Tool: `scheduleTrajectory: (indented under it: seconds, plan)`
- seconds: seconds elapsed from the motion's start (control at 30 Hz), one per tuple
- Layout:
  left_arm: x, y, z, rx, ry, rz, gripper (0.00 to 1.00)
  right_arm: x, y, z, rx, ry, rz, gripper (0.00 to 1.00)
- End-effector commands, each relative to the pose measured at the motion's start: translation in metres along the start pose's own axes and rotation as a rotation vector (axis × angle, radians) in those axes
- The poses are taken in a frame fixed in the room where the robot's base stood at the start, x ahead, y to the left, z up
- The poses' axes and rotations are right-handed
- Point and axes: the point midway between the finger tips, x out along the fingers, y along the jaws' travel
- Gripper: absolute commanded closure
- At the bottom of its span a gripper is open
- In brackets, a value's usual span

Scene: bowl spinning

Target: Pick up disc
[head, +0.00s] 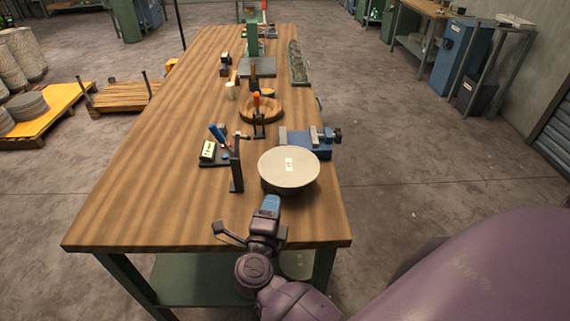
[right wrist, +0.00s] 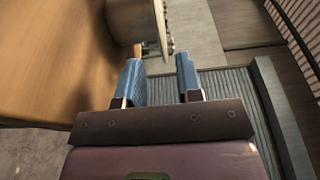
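A pale round disc (head: 289,168) with a small white label lies flat at the right front of the wooden table, on a round base. My right gripper (head: 270,204) is at the table's front edge, just short of the disc. In the right wrist view its two blue fingers (right wrist: 160,80) are apart with nothing between them. A thin round edge, likely the disc (right wrist: 160,28), stands ahead of the gap, beside a thick round body. I cannot tell whether the fingertips touch it. My left gripper is not in view.
The wooden table (head: 150,210) is clear on its left side. A black stand with a lever (head: 236,165) and a blue vise (head: 308,143) are close to the disc. A wooden bowl (head: 262,109) is farther back. Grey discs (head: 27,106) are stacked on a pallet at left.

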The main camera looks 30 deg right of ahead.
Motion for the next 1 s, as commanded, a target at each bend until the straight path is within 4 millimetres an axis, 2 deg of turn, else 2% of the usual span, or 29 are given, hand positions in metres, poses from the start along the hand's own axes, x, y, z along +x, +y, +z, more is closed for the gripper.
scheduleTrajectory:
  seconds: [0.13, 0.47, 0.8, 1.0]
  plan:
    - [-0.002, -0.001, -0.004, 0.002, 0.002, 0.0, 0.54, 0.022, -0.001, 0.0, -0.001, -0.001, -0.003, 0.67]
    - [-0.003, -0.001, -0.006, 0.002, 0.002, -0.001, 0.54, 0.042, -0.001, 0.0, -0.001, -0.002, -0.003, 0.67]
    - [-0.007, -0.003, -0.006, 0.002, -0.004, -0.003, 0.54, 0.083, 0.001, -0.001, -0.002, -0.002, -0.004, 0.67]
    - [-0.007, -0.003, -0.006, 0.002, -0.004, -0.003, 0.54, 0.088, 0.003, -0.001, -0.001, -0.001, -0.001, 0.67]
